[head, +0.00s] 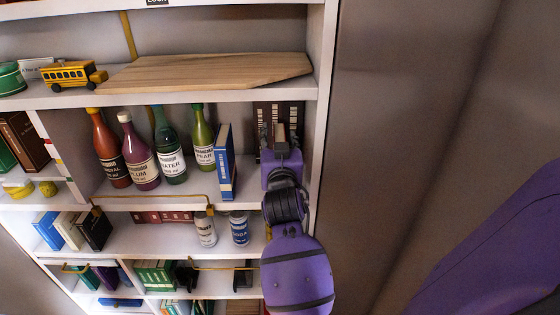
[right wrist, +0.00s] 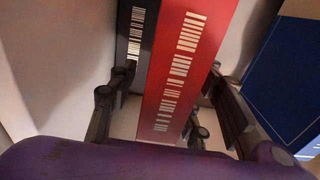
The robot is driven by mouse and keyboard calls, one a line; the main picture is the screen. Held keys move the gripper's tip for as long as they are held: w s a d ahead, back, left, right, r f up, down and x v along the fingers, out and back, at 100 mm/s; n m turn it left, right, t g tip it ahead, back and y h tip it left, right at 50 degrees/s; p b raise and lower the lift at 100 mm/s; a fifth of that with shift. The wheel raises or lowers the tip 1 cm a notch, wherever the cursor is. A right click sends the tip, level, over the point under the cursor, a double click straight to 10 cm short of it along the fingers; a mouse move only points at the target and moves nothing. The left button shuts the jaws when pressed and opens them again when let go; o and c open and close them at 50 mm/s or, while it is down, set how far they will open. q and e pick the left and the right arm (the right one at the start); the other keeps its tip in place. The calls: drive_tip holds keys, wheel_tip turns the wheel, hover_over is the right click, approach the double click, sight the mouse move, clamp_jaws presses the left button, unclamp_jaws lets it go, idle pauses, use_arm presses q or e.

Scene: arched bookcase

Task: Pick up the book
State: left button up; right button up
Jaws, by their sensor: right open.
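In the right wrist view a red book (right wrist: 185,65) with pale lettering on its spine stands in front of my right gripper (right wrist: 168,76). A black book (right wrist: 135,30) stands right beside it on the left. The gripper is open, with one finger by the black book and the other by the red book's right edge. I cannot tell whether either finger touches a book. In the head view the right gripper (head: 281,137) is at the right end of the bottle shelf, in front of dark book spines (head: 294,112) that it partly hides. My left gripper is not in view.
A blue book (head: 224,160) stands left of the gripper; it also shows in the right wrist view (right wrist: 290,80). Several bottles (head: 140,152) stand further left. A wooden board (head: 205,70) lies on the shelf above. The bookcase side wall (head: 320,130) is close on the right.

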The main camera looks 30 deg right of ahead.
clamp_jaws()
drive_tip(key=shift+r, duration=0.15)
idle(0.4)
